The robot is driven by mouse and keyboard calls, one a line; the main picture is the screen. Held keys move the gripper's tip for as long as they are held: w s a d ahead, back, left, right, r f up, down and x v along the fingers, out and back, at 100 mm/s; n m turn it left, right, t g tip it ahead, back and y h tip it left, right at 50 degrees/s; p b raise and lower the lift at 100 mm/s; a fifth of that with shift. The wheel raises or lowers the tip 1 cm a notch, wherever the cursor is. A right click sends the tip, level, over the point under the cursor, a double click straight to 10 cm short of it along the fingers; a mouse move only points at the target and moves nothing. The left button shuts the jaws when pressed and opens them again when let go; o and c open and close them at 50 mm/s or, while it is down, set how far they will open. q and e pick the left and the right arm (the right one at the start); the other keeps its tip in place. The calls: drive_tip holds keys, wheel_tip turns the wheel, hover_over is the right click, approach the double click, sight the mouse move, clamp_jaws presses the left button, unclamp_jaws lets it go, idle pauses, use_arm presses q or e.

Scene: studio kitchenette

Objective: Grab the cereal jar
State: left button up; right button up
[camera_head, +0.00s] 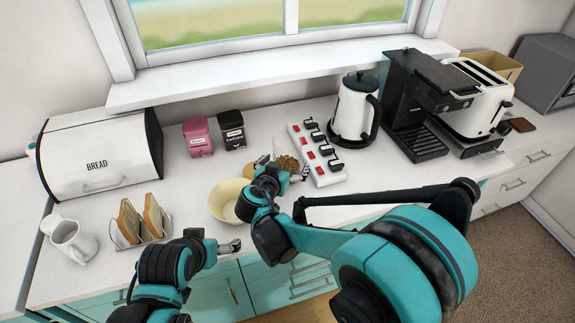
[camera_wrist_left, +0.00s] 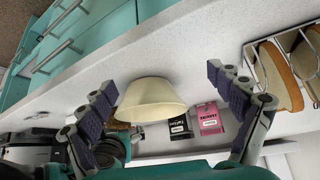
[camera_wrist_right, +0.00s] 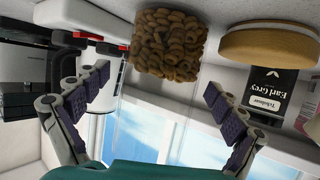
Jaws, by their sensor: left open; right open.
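The cereal jar (camera_wrist_right: 168,45) shows in the right wrist view as a clear container with brown cereal rings, at the top middle. In the head view the cereal (camera_head: 288,162) shows just behind my right gripper, which hides part of the jar. My right gripper (camera_wrist_right: 157,84) is open, its fingers spread to either side below the jar in its wrist view, with nothing held. A round tan lid (camera_wrist_right: 270,41) is beside the jar. My left gripper (camera_wrist_left: 160,81) is open and empty near the counter's front edge, facing the cream bowl (camera_wrist_left: 152,99).
The bowl (camera_head: 226,202) stands left of my right gripper. A power strip (camera_head: 316,154) and kettle (camera_head: 353,110) are right of the jar. Pink (camera_head: 198,137) and black tins (camera_head: 231,129) stand behind.

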drive_tip(key=shift+x, duration=0.8)
drive_tip(key=shift+s+a+r, duration=0.1)
drive_tip(key=shift+c, duration=0.9)
drive_tip(key=c, duration=1.4)
